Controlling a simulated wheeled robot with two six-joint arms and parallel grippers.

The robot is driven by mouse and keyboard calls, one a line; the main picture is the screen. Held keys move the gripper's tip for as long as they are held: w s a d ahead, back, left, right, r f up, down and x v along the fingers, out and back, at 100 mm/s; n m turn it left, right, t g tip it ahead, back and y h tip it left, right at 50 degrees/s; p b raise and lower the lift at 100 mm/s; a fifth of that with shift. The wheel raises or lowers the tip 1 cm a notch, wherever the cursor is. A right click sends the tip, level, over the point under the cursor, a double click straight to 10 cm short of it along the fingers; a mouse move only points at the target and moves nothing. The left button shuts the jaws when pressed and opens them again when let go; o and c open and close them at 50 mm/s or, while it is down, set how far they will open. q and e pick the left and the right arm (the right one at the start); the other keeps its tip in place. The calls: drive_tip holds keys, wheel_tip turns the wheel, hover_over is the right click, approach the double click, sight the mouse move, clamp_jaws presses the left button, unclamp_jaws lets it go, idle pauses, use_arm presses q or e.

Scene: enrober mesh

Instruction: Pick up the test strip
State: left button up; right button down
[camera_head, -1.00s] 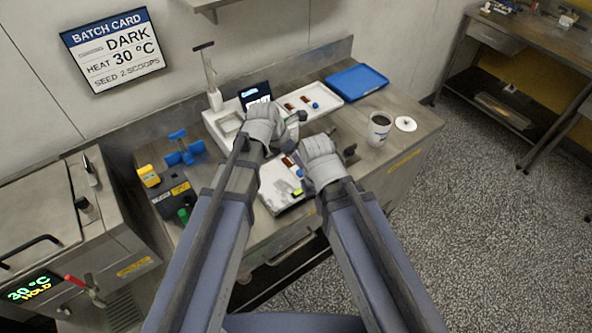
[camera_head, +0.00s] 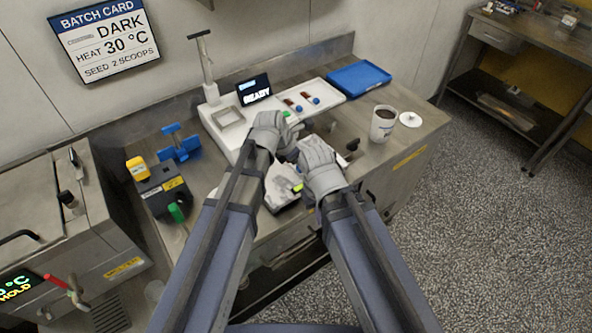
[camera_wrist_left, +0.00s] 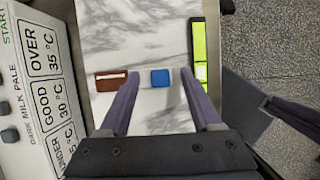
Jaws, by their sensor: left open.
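A white marble slab (camera_wrist_left: 150,25) fills the middle of the left wrist view; its near part (camera_head: 280,190) shows in the head view. On it a brown piece with a pale band (camera_wrist_left: 112,81) and a small blue block (camera_wrist_left: 160,77) lie in a line, apparently parts of the test strip; I cannot tell whether they are joined. My left gripper (camera_wrist_left: 162,80) is open, its fingers on either side of the blue block, with gaps. In the head view the left gripper (camera_head: 287,135) is over the slab's far side. My right gripper (camera_head: 318,160) is beside it, fingertips hidden.
A yellow-green bar (camera_wrist_left: 199,60) lies along the slab's right edge. A white panel with temperature labels (camera_wrist_left: 40,90) stands left of it. Similar brown strips with blue ends lie on a white tray (camera_head: 318,88). A mug (camera_head: 383,123) and blue tray (camera_head: 358,79) stand right.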

use_arm(q)
clamp_jaws()
idle(0.5)
